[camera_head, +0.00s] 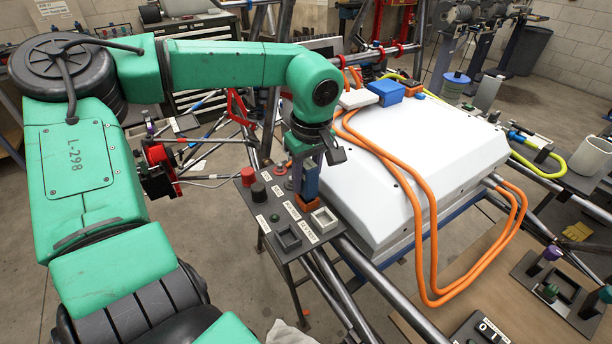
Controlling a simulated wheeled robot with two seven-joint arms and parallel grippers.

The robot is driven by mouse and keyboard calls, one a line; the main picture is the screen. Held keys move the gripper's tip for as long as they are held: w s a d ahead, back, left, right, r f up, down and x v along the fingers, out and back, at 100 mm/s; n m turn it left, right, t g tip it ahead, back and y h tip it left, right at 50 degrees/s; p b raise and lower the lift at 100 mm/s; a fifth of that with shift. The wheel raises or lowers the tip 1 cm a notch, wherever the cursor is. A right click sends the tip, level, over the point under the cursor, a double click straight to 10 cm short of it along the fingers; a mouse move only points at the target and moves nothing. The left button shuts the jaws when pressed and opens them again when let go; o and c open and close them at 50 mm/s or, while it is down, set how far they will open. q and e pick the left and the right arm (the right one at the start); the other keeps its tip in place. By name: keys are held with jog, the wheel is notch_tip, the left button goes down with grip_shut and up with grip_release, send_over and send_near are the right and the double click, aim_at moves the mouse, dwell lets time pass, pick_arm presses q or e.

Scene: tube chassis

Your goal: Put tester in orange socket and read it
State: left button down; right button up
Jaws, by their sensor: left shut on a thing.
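My left gripper (310,160) comes down from above over a small dark control panel (262,236). It is shut on a blue upright block (309,183), which looks like the tester. The block's lower end meets an orange part (307,203) at the panel. I cannot tell whether this orange is the socket's rim or part of the block, or how deep the block sits. Any reading face on the tester is too small or hidden to make out. My right gripper is out of view.
The panel also bears a red knob (248,176), a black knob (258,192) and two square sockets, one grey (287,236) and one white-rimmed (324,220). A large white case (430,150) stands close to the right. Orange cables (432,250) loop over it. Chassis tubes run around the panel.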

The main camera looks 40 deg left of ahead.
pick_arm(q)
jog(key=shift+f+b, duration=0.35)
jog(key=shift+f, duration=0.1)
jog(key=c, duration=0.8)
grip_release()
jog(key=shift+r, duration=0.1)
jog(key=r+p, duration=0.2)
jog(key=r, duration=0.1)
jog(key=r+p, duration=0.3)
jog(key=r, duration=0.1)
jog(key=d+r+p, duration=0.1)
jog(key=r+p, duration=0.2)
jog(key=r, duration=0.1)
jog(key=shift+s+d, duration=0.1)
jog(key=shift+s, duration=0.1)
jog(key=shift+f, duration=0.1)
